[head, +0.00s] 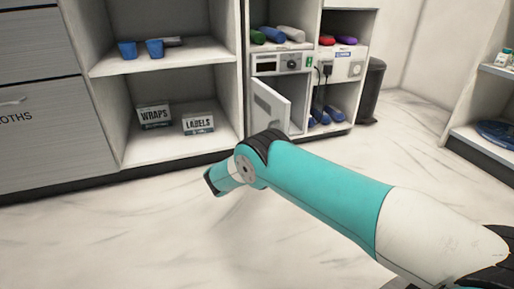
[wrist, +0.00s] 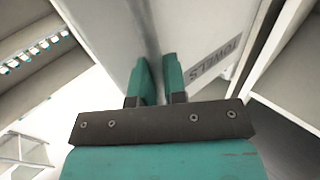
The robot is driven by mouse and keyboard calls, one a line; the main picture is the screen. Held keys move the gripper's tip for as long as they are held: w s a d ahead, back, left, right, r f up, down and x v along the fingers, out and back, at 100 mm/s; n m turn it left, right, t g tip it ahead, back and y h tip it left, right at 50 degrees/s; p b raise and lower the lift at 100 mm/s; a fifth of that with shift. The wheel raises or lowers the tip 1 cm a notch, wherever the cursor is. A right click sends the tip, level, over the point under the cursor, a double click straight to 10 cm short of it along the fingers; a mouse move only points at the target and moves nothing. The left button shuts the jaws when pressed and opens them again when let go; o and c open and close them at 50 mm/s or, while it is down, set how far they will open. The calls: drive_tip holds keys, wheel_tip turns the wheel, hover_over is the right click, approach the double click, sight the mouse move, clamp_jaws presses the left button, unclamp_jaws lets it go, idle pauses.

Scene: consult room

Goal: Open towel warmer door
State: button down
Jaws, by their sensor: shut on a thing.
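The towel warmer (head: 281,64) is a white unit with a dark display and a knob on its front panel, built into the shelving. Its pale door (head: 270,106) stands swung open below the panel. In the wrist view, the teal fingers of my gripper (wrist: 158,80) are shut on the door (wrist: 195,35), near a narrow grey strip at its edge. The upside-down TOWELS label (wrist: 215,62) lies just right of the fingers. In the head view my fingers are hidden behind my arm, and the arm covers the door's lower part.
Rolled towels (head: 280,34) lie on the warmer. A white box with cords (head: 342,64) stands to its right. Boxes marked WRAPS (head: 155,116) and LABELS (head: 198,123) sit on the left lower shelf. A dark bin (head: 371,92) stands at right. The floor in front is clear.

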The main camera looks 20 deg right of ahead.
drive_tip(key=shift+w+a+f+g, duration=0.1)
drive_tip(key=shift+w+a+g, duration=0.05)
drive_tip(key=shift+a+g, duration=0.2)
drive_tip(key=shift+a, duration=0.1)
